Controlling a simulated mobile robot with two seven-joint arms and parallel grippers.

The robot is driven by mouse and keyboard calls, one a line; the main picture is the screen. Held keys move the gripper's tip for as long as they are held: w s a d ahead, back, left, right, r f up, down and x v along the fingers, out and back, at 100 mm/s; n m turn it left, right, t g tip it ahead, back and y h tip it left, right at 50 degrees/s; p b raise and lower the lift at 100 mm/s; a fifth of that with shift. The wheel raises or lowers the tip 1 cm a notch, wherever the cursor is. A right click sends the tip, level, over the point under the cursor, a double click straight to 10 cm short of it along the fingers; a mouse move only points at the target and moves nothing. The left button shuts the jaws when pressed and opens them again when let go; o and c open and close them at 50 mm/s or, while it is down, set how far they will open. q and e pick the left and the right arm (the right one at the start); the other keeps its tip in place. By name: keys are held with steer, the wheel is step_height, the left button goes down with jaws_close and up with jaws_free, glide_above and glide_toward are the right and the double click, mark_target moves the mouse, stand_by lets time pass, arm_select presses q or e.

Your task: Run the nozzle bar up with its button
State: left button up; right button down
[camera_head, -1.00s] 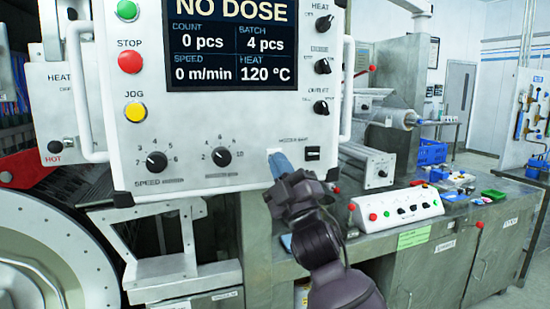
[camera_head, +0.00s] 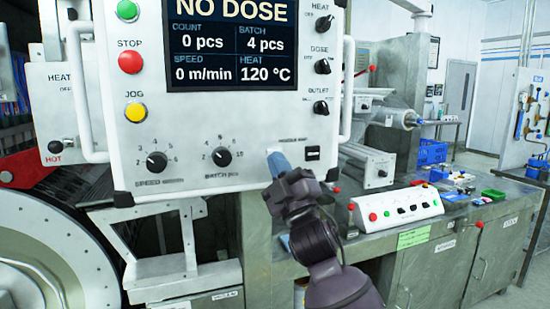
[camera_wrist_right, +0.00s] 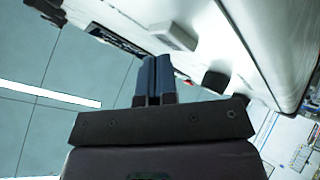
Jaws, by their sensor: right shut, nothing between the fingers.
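The control panel (camera_head: 200,120) fills the upper left of the head view, its display reading "NO DOSE". The nozzle bar cannot be made out. My left gripper is not in view.
The panel has a red stop button (camera_head: 131,62), a yellow jog button (camera_head: 136,111), several black knobs and a white handle (camera_head: 347,90) on its right. A white button box (camera_head: 400,206) sits on the bench to the right. A drum (camera_head: 50,255) is at lower left.

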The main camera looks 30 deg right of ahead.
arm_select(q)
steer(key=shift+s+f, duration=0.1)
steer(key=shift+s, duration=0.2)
arm_select(e)
steer(key=shift+w+d, duration=0.15)
steer(key=shift+w, duration=0.25)
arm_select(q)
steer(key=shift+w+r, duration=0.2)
arm_select(e)
steer(key=shift+s, duration=0.15)
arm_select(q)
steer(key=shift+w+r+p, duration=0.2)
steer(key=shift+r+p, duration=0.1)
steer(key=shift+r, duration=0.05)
arm_select(e)
steer(key=shift+s+a, duration=0.25)
steer(key=shift+s, duration=0.4)
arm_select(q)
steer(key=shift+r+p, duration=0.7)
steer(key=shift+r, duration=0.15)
arm_select(e)
steer(key=s, duration=0.2)
steer(key=s+a, duration=0.1)
steer(key=s, duration=0.2)
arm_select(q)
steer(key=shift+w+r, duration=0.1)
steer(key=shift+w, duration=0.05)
arm_select(e)
steer(key=shift+w, duration=0.1)
